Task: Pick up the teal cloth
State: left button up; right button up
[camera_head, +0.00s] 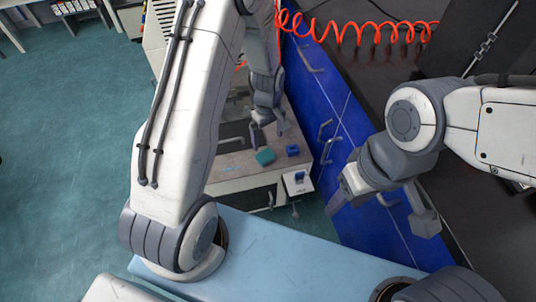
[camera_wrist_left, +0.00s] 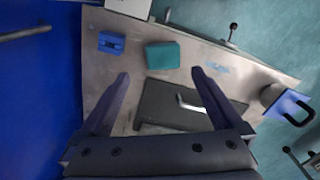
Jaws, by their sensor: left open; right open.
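The teal cloth (camera_head: 265,157) is a small folded square lying on a low grey-brown worktop, just past my left gripper (camera_head: 269,131) in the head view. In the left wrist view the teal cloth (camera_wrist_left: 162,55) lies ahead of the two open fingertips (camera_wrist_left: 160,74), roughly between their lines. My left gripper is open and empty, apart from the cloth; its exact height above the worktop is hard to tell. My right gripper (camera_head: 383,212) is open and empty, in front of the blue cabinets, well away from the cloth.
A small blue object (camera_wrist_left: 111,42) sits left of the cloth in the wrist view. A dark panel with a light handle (camera_wrist_left: 185,102) lies below the cloth. A blue-and-black item (camera_wrist_left: 286,104) is at the right.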

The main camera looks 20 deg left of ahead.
aim_at(267, 156)
pick_arm(q)
notch_tip(267, 156, down, 4)
jog(key=shift+a+r+b, duration=0.1)
jog(key=shift+b, duration=0.3)
jog(key=f+b, duration=0.1)
jog(key=f, duration=0.4)
jog(key=shift+s+f+b, duration=0.1)
jog(key=shift+s+b, duration=0.1)
jog(key=shift+b, duration=0.2)
jog(key=c, duration=1.3)
jog(key=shift+r, duration=0.6)
jog(key=r+p, duration=0.1)
jog(key=r, duration=0.1)
jog(key=r+p, duration=0.1)
jog(key=r, duration=0.1)
jog(key=shift+s+d, duration=0.15)
jog(key=shift+d, duration=0.25)
jog(key=s+d+r+p, duration=0.1)
jog(key=s+d+r, duration=0.1)
jog(key=d, duration=0.3)
jog(key=s+d+r+p, duration=0.1)
jog(key=s+d+r, duration=0.1)
jog(key=d+r, duration=0.2)
jog(key=shift+d, duration=0.5)
